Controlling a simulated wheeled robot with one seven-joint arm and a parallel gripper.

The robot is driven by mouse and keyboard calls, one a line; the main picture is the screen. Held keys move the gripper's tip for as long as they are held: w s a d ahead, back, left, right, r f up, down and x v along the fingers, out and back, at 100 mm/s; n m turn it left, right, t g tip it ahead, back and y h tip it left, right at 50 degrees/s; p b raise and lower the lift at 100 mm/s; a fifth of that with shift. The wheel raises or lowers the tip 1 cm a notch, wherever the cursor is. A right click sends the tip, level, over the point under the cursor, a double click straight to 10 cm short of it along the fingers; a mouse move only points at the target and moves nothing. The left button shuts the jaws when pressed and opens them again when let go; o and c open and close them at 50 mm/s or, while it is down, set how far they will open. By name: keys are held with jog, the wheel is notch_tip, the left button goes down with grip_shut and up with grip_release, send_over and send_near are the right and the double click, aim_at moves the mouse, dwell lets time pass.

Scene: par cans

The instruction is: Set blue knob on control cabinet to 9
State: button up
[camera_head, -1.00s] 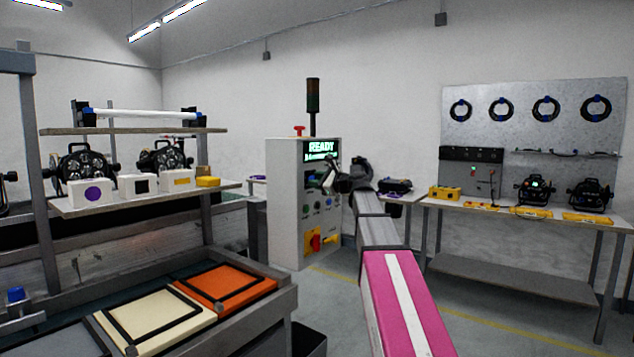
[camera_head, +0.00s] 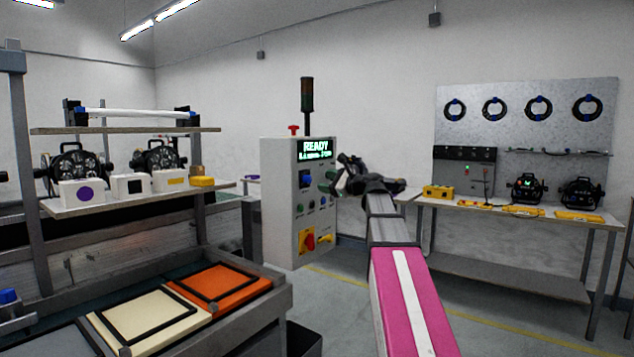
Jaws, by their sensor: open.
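The control cabinet (camera_head: 278,200) is a pale upright box in the middle of the view, with a lit green display (camera_head: 315,149) that reads READY on its first line. The blue knob (camera_head: 306,180) is on the front panel, left of centre below the display. Its pointer and scale are too small to read. My gripper (camera_head: 342,172) is dark and open, at the right edge of the panel, right of the blue knob and apart from it. It partly covers a green control (camera_head: 327,176). The jaws look empty.
A red and yellow switch (camera_head: 308,240) sits low on the panel, with small buttons above it. A red mushroom button (camera_head: 294,130) and a dark signal tower (camera_head: 307,95) top the cabinet. A workbench (camera_head: 500,214) stands at right, a shelf rack (camera_head: 140,203) at left.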

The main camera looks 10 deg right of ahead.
jog(key=v, duration=0.3)
jog(key=shift+s+d, duration=0.2)
jog(key=shift+f, duration=0.1)
jog(key=s+a+f+n+g+h, duration=0.2)
jog(key=f+n, duration=0.1)
jog(key=f, duration=0.8)
jog(key=s+a+f+n+g+h, duration=0.2)
jog(key=s+f+n+g, duration=0.1)
jog(key=f, duration=0.9)
jog(key=s+a+f+n+g+h, duration=0.2)
jog(key=f+n, duration=0.1)
jog(key=f, duration=0.8)
jog(key=s+f+n+g+h, duration=0.3)
jog(key=s+f+n, duration=0.2)
jog(key=s+f, duration=0.4)
jog(key=s+f+n+g+h, duration=0.2)
jog(key=s+f+n, duration=0.3)
jog(key=s+f, duration=0.4)
notch_tip(320, 180, down, 5)
jog(key=shift+d+f+g+h, duration=0.1)
jog(key=shift+d+g+h, duration=0.3)
jog(key=shift+h, duration=0.5)
